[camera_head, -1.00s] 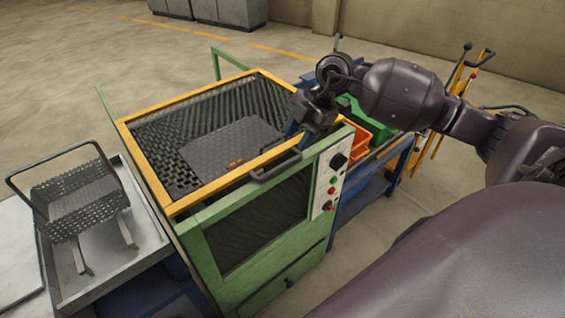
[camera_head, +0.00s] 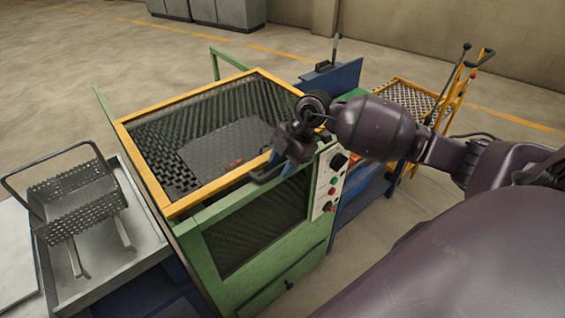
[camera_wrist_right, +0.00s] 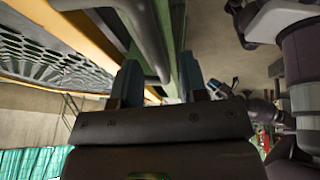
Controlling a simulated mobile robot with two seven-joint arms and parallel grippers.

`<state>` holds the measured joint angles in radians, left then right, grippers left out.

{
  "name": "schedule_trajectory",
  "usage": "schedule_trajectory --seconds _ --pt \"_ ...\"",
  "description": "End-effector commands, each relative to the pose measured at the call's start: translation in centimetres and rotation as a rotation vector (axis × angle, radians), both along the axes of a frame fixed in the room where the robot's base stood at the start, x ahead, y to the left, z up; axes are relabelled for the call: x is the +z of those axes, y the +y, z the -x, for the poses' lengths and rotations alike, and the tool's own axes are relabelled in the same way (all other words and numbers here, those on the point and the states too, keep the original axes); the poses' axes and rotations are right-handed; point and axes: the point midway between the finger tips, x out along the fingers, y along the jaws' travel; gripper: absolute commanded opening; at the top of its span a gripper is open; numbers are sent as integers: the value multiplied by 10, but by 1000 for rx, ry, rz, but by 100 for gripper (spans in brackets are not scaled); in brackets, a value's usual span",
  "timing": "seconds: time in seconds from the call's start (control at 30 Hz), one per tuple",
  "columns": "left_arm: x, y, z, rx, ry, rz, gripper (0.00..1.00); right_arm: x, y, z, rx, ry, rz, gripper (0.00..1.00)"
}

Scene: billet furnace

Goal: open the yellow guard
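The yellow guard (camera_head: 143,168) is a yellow frame with dark mesh, lying closed over the top of the green machine (camera_head: 215,262). Its dark bar handle (camera_head: 262,176) is on the front edge near the right corner. My right gripper (camera_head: 279,164) is at the handle, pointing down and partly covering it. In the right wrist view, the handle (camera_wrist_right: 150,42) reaches in between the two spread fingers (camera_wrist_right: 158,84); I cannot tell whether they touch it. The yellow frame also shows in the right wrist view (camera_wrist_right: 72,28). My left gripper is not in view.
A control panel (camera_head: 328,182) with knobs and buttons is on the machine's right front. A perforated basket (camera_head: 78,203) stands in a metal tray (camera_head: 112,262) at left. A blue bench (camera_head: 345,78) and a yellow trolley (camera_head: 452,95) stand at right.

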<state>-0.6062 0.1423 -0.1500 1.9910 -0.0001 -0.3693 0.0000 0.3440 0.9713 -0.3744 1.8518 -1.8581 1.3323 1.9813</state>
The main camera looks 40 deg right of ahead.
Motion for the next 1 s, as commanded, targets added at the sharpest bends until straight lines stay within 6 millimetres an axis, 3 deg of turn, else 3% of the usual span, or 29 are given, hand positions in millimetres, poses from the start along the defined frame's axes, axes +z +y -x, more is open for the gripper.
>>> schedule_trajectory --seconds 0.03,0.27,0.67,0.87,1.0 --pt "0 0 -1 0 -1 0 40 0 0 0 0 0 0 34" --pt "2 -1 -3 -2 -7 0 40 0 0 0 0 0 0 0" --pt "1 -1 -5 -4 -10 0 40 0 0 -6 0 -1 0 0" --pt "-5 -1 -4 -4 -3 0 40 -1 3 -34 -1 -3 -2 0" --pt "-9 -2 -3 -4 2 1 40 -2 5 -65 -1 -1 -2 0"
